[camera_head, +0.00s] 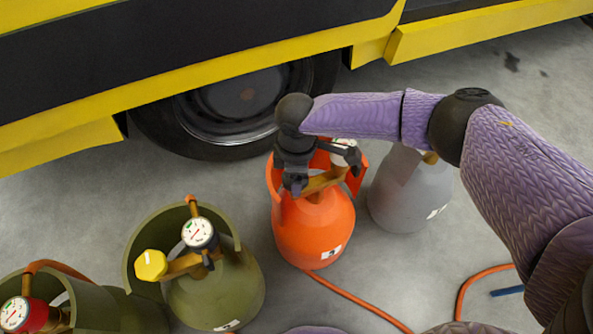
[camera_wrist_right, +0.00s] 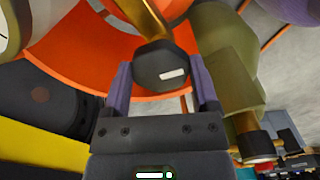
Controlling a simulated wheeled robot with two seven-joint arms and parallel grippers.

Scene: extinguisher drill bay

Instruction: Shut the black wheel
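The black wheel (camera_wrist_right: 160,66), with a white mark on its face, sits on a brass-coloured stem of the orange cylinder (camera_head: 315,228). In the right wrist view it lies between the two purple fingers of my right gripper (camera_wrist_right: 163,82). Its edges come right up to the inner sides of the fingers; I cannot tell whether they press on it. In the head view my right gripper (camera_head: 294,172) hangs over the left part of the orange cylinder's top and largely hides the wheel there. My left gripper is not in view.
An olive cylinder (camera_head: 228,292) with a yellow knob (camera_head: 151,265) and a gauge stands left of the orange one. Another olive cylinder (camera_head: 120,311) is at the lower left. A grey cylinder (camera_head: 407,192) stands close right. A vehicle (camera_head: 190,68) is behind; an orange hose (camera_head: 357,299) crosses the floor.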

